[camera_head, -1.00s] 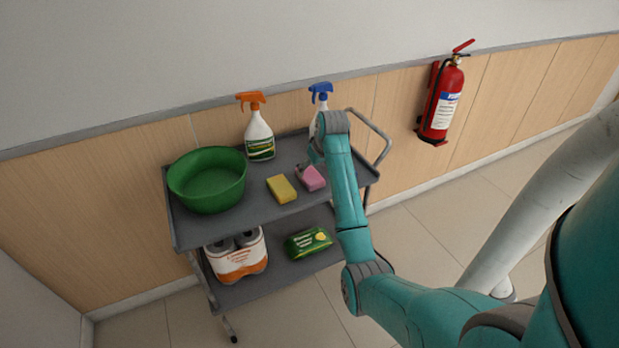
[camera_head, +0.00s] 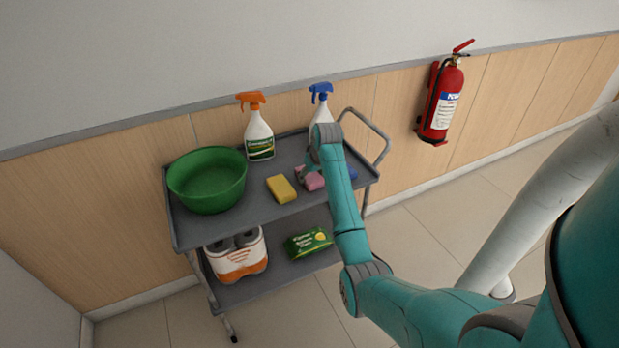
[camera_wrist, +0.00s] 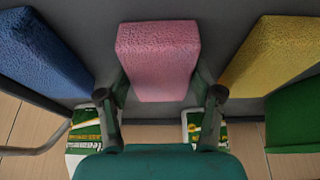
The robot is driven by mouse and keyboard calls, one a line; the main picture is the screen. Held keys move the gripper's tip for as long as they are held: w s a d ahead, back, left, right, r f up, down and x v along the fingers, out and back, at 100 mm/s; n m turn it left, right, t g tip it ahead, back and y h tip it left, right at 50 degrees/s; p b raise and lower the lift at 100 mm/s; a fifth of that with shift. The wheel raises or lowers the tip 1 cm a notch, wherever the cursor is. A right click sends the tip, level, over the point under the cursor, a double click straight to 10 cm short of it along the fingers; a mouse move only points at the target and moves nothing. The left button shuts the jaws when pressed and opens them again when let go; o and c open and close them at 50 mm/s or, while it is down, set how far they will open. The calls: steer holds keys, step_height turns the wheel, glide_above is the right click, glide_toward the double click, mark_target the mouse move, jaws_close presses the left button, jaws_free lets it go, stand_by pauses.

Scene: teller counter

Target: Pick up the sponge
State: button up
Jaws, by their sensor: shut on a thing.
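A pink sponge (camera_head: 314,182) lies on the top shelf of the grey cart (camera_head: 222,225), partly hidden by my arm. It also shows in the wrist view (camera_wrist: 157,55), between my two fingers. My gripper (camera_wrist: 160,88) is shut on the pink sponge, one finger along each side. In the head view my gripper is mostly hidden behind my wrist. A yellow sponge (camera_head: 281,189) lies to the left of the pink one, and a blue sponge (camera_head: 353,175) lies to its right, partly behind my arm. In the wrist view the blue one (camera_wrist: 40,50) is left and the yellow one (camera_wrist: 270,55) right.
A green basin (camera_head: 207,180) stands at the shelf's left. Spray bottles with orange (camera_head: 259,135) and blue (camera_head: 321,108) heads stand at the back. The lower shelf holds a wrapped roll pack (camera_head: 237,258) and a green packet (camera_head: 309,242). A fire extinguisher (camera_head: 440,100) hangs on the wall.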

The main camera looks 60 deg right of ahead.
mark_target(311, 176)
step_height(311, 176, up, 10)
stand_by(0.6)
steer(key=o, duration=0.3)
steer(key=c, duration=0.4)
